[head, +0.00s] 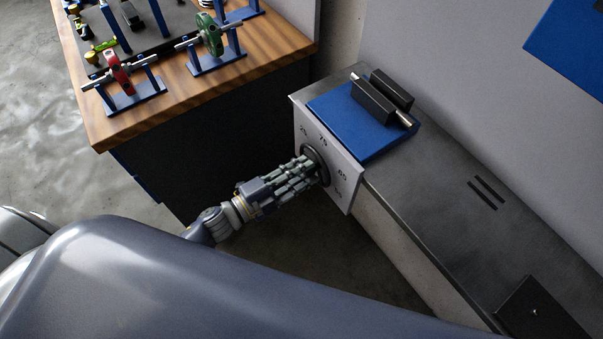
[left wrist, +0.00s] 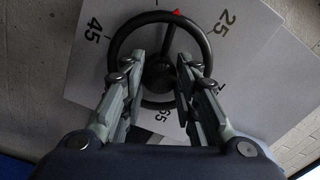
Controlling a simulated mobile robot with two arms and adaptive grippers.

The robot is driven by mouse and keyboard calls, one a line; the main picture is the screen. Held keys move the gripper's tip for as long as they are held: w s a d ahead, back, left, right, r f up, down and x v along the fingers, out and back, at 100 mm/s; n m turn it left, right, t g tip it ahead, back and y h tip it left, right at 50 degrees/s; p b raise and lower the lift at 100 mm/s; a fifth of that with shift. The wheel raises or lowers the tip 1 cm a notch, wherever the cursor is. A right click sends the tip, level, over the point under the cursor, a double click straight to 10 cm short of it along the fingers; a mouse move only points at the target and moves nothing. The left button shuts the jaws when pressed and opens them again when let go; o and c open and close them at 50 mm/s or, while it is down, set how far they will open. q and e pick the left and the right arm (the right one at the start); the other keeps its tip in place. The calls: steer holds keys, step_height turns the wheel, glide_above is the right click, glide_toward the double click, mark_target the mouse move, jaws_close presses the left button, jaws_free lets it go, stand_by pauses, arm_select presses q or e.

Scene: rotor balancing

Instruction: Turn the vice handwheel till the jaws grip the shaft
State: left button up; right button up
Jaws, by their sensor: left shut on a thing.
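The black handwheel (head: 318,155) sits on a pale dial plate (head: 340,192) at the bench end; it also shows in the left wrist view (left wrist: 125,27). My left gripper (head: 310,171) is shut on the handwheel; in the left wrist view its fingers (left wrist: 160,70) lie either side of the hub. A red mark (left wrist: 177,12) at the rim stands between 45 and 25. On the blue vice base (head: 333,107) stand two black jaws (head: 372,101). The pale shaft (head: 404,119) pokes out between them; contact along it is hidden. My right gripper is out of view.
A wooden table (head: 262,49) at upper left holds a red rotor (head: 120,74) and a green rotor (head: 210,36) on blue stands. The grey bench top (head: 440,200) is mostly bare, with a dark plate (head: 540,312) near its front.

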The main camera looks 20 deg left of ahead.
arm_select(q)
steer(key=shift+m+b, duration=0.35)
steer(key=shift+m, duration=0.75)
steer(key=o, duration=1.1)
steer(key=v, duration=1.2)
